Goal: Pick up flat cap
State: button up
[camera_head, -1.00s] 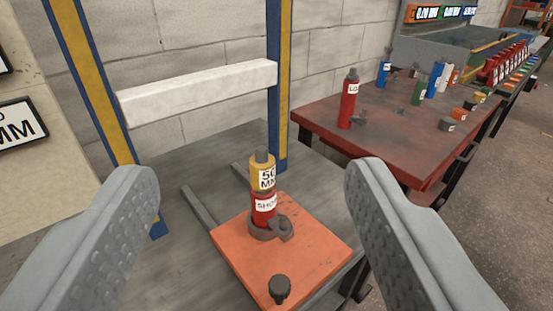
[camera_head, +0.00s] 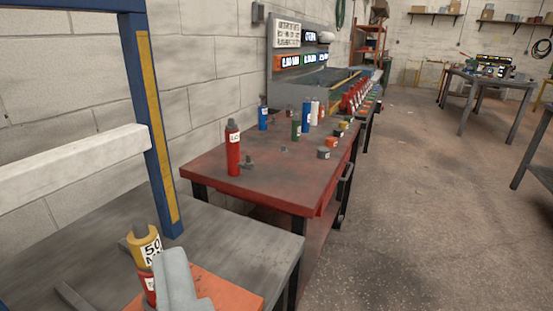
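Only one grey finger of my gripper (camera_head: 180,282) shows, at the bottom left. The other finger is out of view, so I cannot tell whether the gripper is open. Small dark cap-like pieces lie on the red table: a dark grey one (camera_head: 248,163) beside a red cylinder (camera_head: 233,150), and a small low grey one (camera_head: 284,149) farther right. I cannot tell which is the flat cap.
The cylinder stands by an orange plate (camera_head: 235,290) on a grey bench (camera_head: 250,240) with a blue post (camera_head: 150,125). The red table (camera_head: 275,185) also holds a green cylinder (camera_head: 297,126) and a labelled grey piece (camera_head: 323,153). Open floor (camera_head: 430,200) lies right.

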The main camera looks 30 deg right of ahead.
aim_at(338, 132)
jog(key=i+l+z, duration=0.3)
jog(key=i+l, duration=0.75)
jog(key=l, duration=0.35)
jog(key=i+l+z, duration=0.3)
jog(key=i+l, duration=0.8)
